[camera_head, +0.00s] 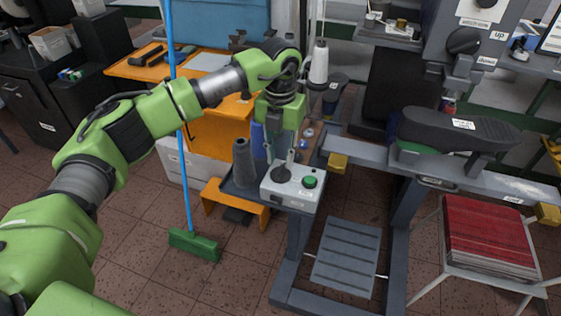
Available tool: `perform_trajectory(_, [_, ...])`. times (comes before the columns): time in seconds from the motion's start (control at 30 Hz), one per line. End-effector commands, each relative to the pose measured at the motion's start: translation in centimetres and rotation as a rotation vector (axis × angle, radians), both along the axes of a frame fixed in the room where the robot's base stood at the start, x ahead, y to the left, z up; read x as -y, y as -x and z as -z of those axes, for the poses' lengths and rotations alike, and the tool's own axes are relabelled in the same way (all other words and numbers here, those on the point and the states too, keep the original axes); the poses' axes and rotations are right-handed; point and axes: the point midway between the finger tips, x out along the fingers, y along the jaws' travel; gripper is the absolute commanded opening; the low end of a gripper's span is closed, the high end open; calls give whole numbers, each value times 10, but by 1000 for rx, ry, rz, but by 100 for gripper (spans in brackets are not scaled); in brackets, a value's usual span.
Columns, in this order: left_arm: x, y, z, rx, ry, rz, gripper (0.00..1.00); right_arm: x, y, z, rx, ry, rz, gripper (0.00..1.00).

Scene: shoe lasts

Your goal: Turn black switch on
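A black switch (281,174), a round knob, sits on the left part of the top of a light grey control box (292,196). A green button (310,182) is to its right on the same box. My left gripper (282,158) points down just above the black switch. Its two thin fingers look apart, with a gap between them over the knob. I cannot tell whether the fingertips touch the knob. My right gripper is not in view.
A grey cone (241,165) stands just left of the box. A blue-handled broom (194,243) stands further left. The machine at right carries a black shoe last (455,130) and another black knob (463,41). A red stack (487,236) lies on a stool.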

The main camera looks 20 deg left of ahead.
Motion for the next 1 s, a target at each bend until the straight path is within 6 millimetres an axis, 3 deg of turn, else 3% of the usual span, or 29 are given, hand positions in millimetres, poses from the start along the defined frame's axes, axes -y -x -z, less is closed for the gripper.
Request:
perform_trajectory(0.23, [0,1,31,-2,1,1,24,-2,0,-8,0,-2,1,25])
perform_trajectory(0.6, [0,0,38,1,0,1,24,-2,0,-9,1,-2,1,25])
perform_trajectory(0.7, [0,0,38,0,1,1,1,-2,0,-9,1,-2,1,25])
perform_trajectory(1.0, [0,0,38,0,1,7,0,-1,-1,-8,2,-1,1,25])
